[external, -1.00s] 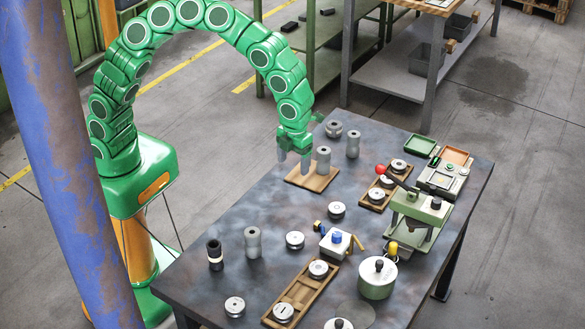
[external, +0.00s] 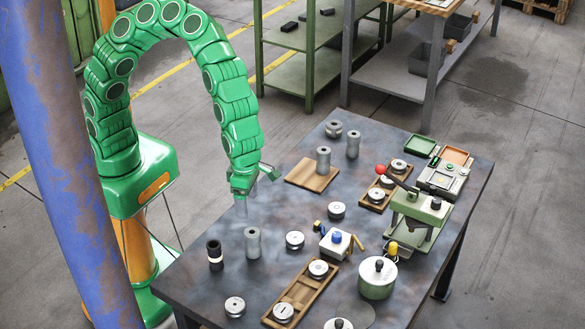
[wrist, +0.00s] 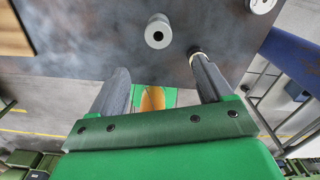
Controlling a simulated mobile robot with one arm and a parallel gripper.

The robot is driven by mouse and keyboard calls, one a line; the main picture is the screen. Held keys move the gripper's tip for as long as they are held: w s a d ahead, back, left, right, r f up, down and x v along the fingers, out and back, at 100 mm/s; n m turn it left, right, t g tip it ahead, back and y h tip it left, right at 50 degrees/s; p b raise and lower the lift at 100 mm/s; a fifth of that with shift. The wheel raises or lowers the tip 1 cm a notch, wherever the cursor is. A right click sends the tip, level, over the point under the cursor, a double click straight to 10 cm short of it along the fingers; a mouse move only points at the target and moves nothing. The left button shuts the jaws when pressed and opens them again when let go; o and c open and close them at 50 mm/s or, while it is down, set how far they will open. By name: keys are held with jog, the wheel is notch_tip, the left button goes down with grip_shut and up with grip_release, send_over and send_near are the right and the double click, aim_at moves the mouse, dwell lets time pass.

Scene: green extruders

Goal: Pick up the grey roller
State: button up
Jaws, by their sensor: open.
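A grey roller (external: 252,242) stands upright near the front left of the table. The wrist view shows a grey roller (wrist: 158,31) from above, with a dark hole in its top, beyond and between my fingers. My gripper (external: 246,199) points down over the table's left edge, behind and above that roller, apart from it. In the wrist view my gripper (wrist: 160,84) is open and empty. Other grey rollers stand farther back: one (external: 323,160) on a wooden board (external: 303,178), one (external: 353,145) beside it, and a shorter one (external: 333,129).
A black roller (external: 215,255) with a pale band stands close left of the front grey roller; my right finger partly hides it in the wrist view. A silver disc (external: 295,240) lies to the right. A press (external: 417,222) and a lidded pot (external: 378,278) stand farther right.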

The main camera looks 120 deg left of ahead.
send_over(253, 243)
jog(key=s+a, duration=0.2)
notch_tip(253, 243, down, 9)
jog(key=shift+s+d+f, duration=0.1)
jog(key=shift+s+d, duration=0.05)
jog(key=shift+w+f, duration=0.2)
jog(key=shift+f, duration=1.8)
jog(key=shift+w+f, duration=0.2)
jog(key=shift+f, duration=1.75)
jog(key=c, duration=1.3)
jog(key=shift+o, duration=0.2)
jog(key=shift+r, duration=0.1)
